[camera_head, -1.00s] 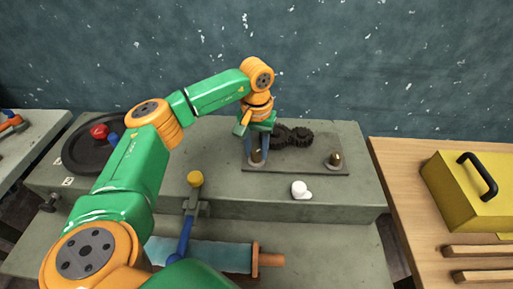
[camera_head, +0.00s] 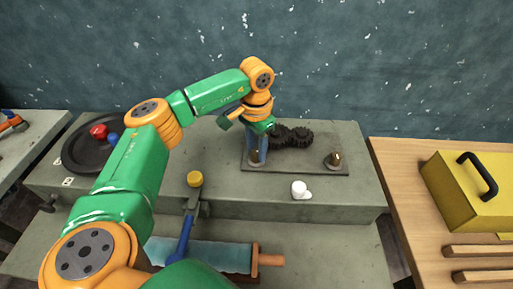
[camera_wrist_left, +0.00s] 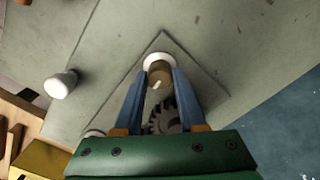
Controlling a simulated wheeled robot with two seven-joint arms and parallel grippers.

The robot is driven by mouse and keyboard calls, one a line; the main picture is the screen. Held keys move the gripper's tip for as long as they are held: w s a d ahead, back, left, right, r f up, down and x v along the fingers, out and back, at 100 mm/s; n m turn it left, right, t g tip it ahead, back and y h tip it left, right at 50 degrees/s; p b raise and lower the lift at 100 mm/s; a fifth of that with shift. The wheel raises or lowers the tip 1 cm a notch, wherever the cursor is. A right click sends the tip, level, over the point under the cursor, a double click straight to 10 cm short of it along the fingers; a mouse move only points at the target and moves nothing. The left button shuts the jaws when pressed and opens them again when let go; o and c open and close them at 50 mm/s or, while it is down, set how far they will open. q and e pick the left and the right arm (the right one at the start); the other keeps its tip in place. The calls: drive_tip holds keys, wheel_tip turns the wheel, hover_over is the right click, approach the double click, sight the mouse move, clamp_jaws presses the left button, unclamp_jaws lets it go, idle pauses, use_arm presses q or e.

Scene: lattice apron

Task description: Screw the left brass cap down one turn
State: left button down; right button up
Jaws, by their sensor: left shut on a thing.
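The left brass cap (camera_head: 255,157) stands upright on a dark plate (camera_head: 296,171) on the grey bench. In the left wrist view the brass cap (camera_wrist_left: 159,73) sits between the blue fingertips with a pale ring around its base. My left gripper (camera_head: 256,150) points down from above and is shut on this cap; the wrist view shows both fingers (camera_wrist_left: 160,84) against its sides. A second brass cap (camera_head: 334,159) stands apart at the plate's right end. My right gripper is not in view.
Dark gears (camera_head: 292,137) lie on the plate close behind my gripper. A white knob (camera_head: 300,188) is in front of the plate. A yellow-knobbed lever (camera_head: 195,180) stands front left, a dark round tray (camera_head: 84,150) far left, a yellow box (camera_head: 465,190) on the wooden table at right.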

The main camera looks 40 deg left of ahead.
sight(256, 151)
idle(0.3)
use_arm(q)
drive_tip(key=shift+c, duration=2.4)
unclamp_jaws()
wheel_tip(256, 151, up, 7)
drive_tip(key=shift+r+b, duration=0.1)
drive_tip(key=shift+b, duration=0.35)
